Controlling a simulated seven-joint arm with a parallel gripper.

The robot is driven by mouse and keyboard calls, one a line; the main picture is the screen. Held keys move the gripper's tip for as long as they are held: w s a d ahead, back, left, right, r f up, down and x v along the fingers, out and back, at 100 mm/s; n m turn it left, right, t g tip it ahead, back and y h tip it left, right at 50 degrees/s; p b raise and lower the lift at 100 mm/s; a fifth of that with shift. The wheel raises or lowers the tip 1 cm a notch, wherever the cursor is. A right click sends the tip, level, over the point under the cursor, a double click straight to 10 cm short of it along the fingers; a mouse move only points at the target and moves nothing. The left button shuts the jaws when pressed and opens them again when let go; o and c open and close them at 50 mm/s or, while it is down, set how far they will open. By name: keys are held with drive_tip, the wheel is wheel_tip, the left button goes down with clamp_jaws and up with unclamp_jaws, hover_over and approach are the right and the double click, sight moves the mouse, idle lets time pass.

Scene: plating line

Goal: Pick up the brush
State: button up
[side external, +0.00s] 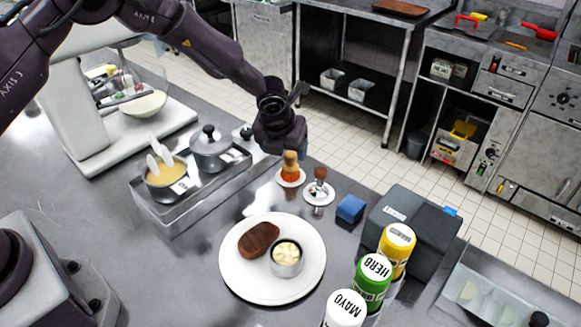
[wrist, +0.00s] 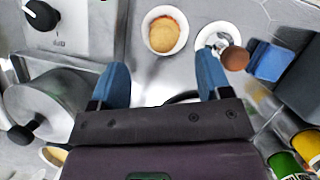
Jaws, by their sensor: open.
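A small upright item with a tan top and orange lower part (side external: 290,170) stands on a white saucer; it looks most like the brush, though I cannot be sure. In the wrist view its round tan top (wrist: 164,36) is beyond the fingertips, near the top middle. A second item with a brown knob on a metal stem (side external: 320,175) stands on another white saucer (side external: 319,198) to its right; its brown knob (wrist: 235,59) also shows in the wrist view. My gripper (side external: 279,143) is above and slightly left of the tan item. Its blue fingers (wrist: 163,78) are spread apart with nothing between them.
A blue block (side external: 350,208) and a dark grey box (side external: 412,235) lie right of the saucers. A lidded pot (side external: 211,148) and a metal tray (side external: 180,208) stand left. A plate (side external: 240,285) with a brown patty and cup, and several labelled bottles (side external: 372,277), are in front.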

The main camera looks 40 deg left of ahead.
sight(289, 157)
drive_tip(key=x, duration=0.7)
drive_tip(key=shift+d+f, duration=0.15)
drive_tip(key=shift+d, duration=0.1)
drive_tip(key=c, duration=1)
